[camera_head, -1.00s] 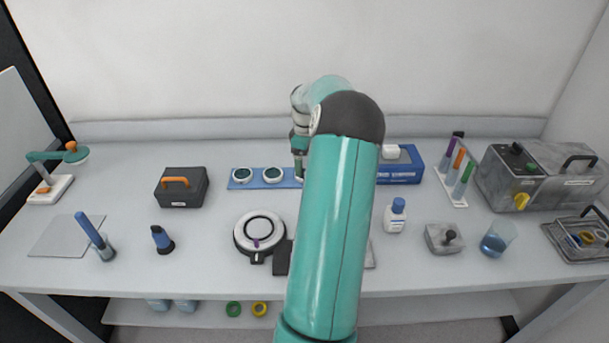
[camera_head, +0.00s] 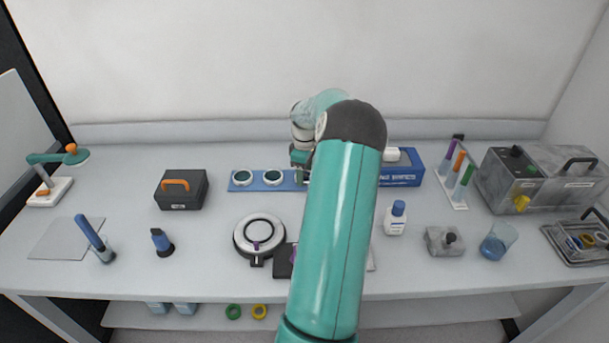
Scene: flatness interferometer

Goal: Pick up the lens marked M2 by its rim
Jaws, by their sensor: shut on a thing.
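A blue lens tray (camera_head: 233,185) lies near the back middle of the table. Two round lenses with pale rims and dark green glass sit in it, a left one (camera_head: 243,177) and a middle one (camera_head: 273,177). My gripper (camera_head: 301,174) is at the tray's right end, shut on a lens there. My arm hides most of that lens and much of the fingers. The markings are too small to read, so I cannot tell by sight which lens is M2.
A dark case with an orange handle (camera_head: 181,189) stands left of the tray. A round white-ringed stand (camera_head: 259,235) is in front. A blue box (camera_head: 404,168) and a white bottle (camera_head: 396,218) are right of my arm. The table between case and ring stand is clear.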

